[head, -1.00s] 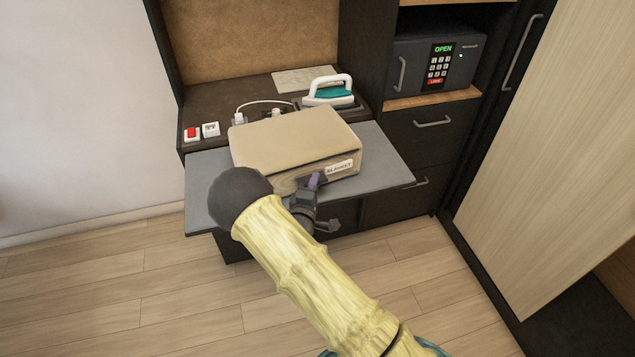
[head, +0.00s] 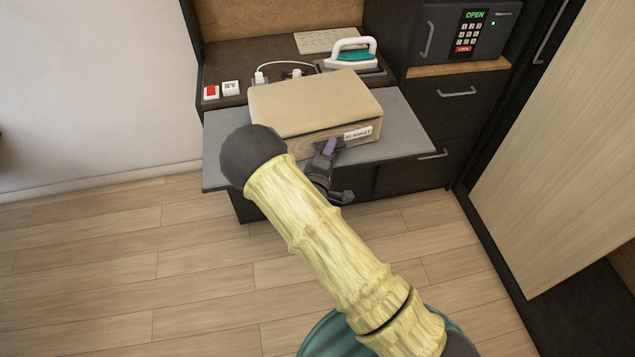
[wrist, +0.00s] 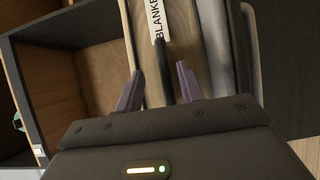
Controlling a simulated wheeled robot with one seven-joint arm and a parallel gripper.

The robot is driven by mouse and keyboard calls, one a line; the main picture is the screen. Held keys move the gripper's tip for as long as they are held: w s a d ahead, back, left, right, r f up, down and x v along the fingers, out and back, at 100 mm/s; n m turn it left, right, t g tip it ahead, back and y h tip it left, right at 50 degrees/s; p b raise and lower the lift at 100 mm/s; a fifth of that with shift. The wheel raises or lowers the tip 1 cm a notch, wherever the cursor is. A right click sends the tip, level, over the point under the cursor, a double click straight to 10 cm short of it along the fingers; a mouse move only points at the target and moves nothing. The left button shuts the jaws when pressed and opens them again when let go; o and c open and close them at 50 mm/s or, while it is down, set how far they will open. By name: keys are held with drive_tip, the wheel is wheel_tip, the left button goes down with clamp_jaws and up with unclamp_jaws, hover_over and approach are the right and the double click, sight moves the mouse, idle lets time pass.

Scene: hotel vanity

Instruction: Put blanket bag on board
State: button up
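The beige blanket bag (head: 310,105), with a white "BLANKET" label, lies flat on the grey board (head: 405,135). My gripper (head: 327,152) is at the bag's front side, just below and left of the label. In the wrist view the two purple fingers of my gripper (wrist: 160,88) stand apart, with a dark strap between them and no visible contact with it. The bag's front side (wrist: 168,60) fills the space beyond the fingertips. My arm hides part of the board's front left edge.
A white and teal iron (head: 352,55), a plug with a cord and two switches (head: 220,89) are on the dark counter behind the board. A safe (head: 465,35) stands at the right above drawers. The wooden floor at the left is clear.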

drive_tip(key=b+v, duration=0.3)
drive_tip(key=v, duration=1.2)
drive_tip(key=shift+r, duration=0.1)
drive_tip(key=s+d+r+m+g+h+p, duration=0.1)
drive_tip(key=s+d+r+m+g+h, duration=0.1)
drive_tip(key=d+m+g+h, duration=0.5)
drive_tip(key=s+d+r+g+h, duration=0.1)
drive_tip(key=s+d+r+g, duration=0.2)
drive_tip(key=d, duration=0.8)
drive_tip(key=s+d+m+g+y+p, duration=0.1)
drive_tip(key=s+d+m+g+y, duration=0.3)
drive_tip(key=s+g, duration=0.4)
wheel_tip(320, 180, up, 8)
drive_tip(key=w+a+m+t+y+p, duration=0.1)
drive_tip(key=w+m+t+y, duration=0.1)
drive_tip(key=y, duration=0.6)
drive_tip(key=shift+a+f+m+t+p, duration=0.25)
drive_tip(key=shift+a+m+t+p, duration=0.25)
drive_tip(key=shift+m, duration=0.6)
